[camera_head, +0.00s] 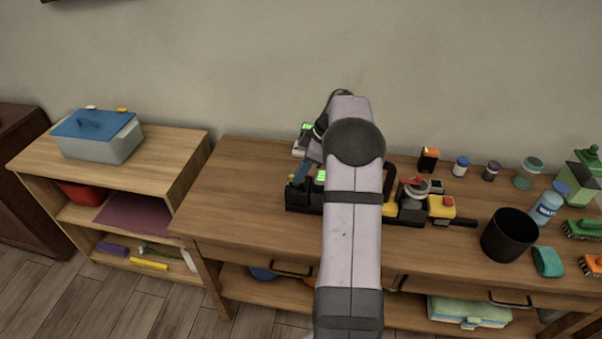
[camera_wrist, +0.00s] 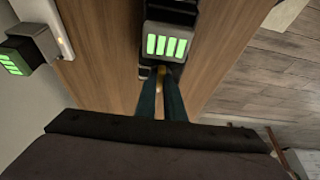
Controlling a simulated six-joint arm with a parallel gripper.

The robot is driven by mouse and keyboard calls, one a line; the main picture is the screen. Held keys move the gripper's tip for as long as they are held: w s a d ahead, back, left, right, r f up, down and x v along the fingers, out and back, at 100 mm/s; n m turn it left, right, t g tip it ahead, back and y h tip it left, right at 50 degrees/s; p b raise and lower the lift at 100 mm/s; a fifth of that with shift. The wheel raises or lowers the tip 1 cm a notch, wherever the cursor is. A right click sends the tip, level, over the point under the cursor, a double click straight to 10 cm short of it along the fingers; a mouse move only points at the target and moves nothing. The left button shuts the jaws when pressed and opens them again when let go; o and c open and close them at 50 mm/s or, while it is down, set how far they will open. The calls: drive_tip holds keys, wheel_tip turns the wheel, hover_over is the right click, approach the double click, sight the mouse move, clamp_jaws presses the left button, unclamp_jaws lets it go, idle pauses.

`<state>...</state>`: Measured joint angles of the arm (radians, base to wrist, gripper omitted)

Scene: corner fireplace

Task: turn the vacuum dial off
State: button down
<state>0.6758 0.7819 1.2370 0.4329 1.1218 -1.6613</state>
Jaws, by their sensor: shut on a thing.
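The vacuum (camera_head: 378,206) appears to be the long black and yellow machine lying on the workbench, partly hidden behind my arm. A block with green lit bars (camera_wrist: 167,45) is at its end in the wrist view, and its green light also shows in the head view. My gripper (camera_wrist: 161,74) points at this end, with its two dark teal fingers close together. They are shut on a small yellow piece (camera_wrist: 161,69), which looks like the vacuum dial. Most of it is hidden between the fingertips, so its setting cannot be read.
Another green-lit block stands on a white base (camera_wrist: 50,32) by the wall. The bench's left part (camera_head: 222,190) is clear. A low shelf with a blue-lidded box (camera_head: 98,140) stands further left.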

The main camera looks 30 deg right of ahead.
idle(0.4)
drive_tip(key=c, duration=1.8)
unclamp_jaws()
drive_tip(key=shift+c, duration=0.2)
drive_tip(key=b+v, duration=0.1)
drive_tip(key=v, duration=0.6)
drive_tip(key=shift+r, duration=0.2)
